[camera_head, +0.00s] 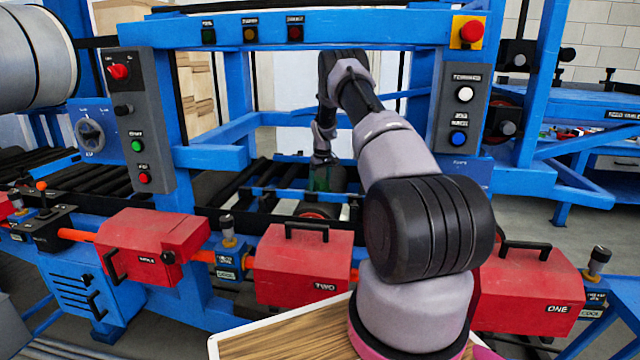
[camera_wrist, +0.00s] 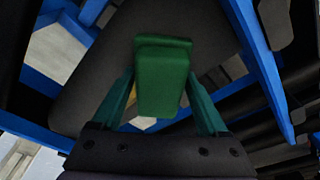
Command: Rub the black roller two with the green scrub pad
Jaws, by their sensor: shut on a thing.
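My gripper (camera_wrist: 162,92) is shut on the green scrub pad (camera_wrist: 162,75), with its two teal fingers on either side of the pad in the wrist view. In the head view the arm reaches over the machine, and a bit of green shows at my gripper (camera_head: 322,180), behind the blue rail. A wide dark surface (camera_wrist: 95,75) lies beyond the pad in the wrist view; I cannot tell whether it is roller two or whether the pad touches it. A red cover marked TWO (camera_head: 300,264) is in front of that spot, with a dark round part (camera_head: 316,211) just behind it.
Red covers stand at the left (camera_head: 150,245) and, marked ONE, at the right (camera_head: 530,292). A blue crossbeam (camera_head: 380,28) spans above the arm. Grey control panels (camera_head: 145,120) flank the opening. Several black conveyor rollers (camera_head: 100,180) lie at the left.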

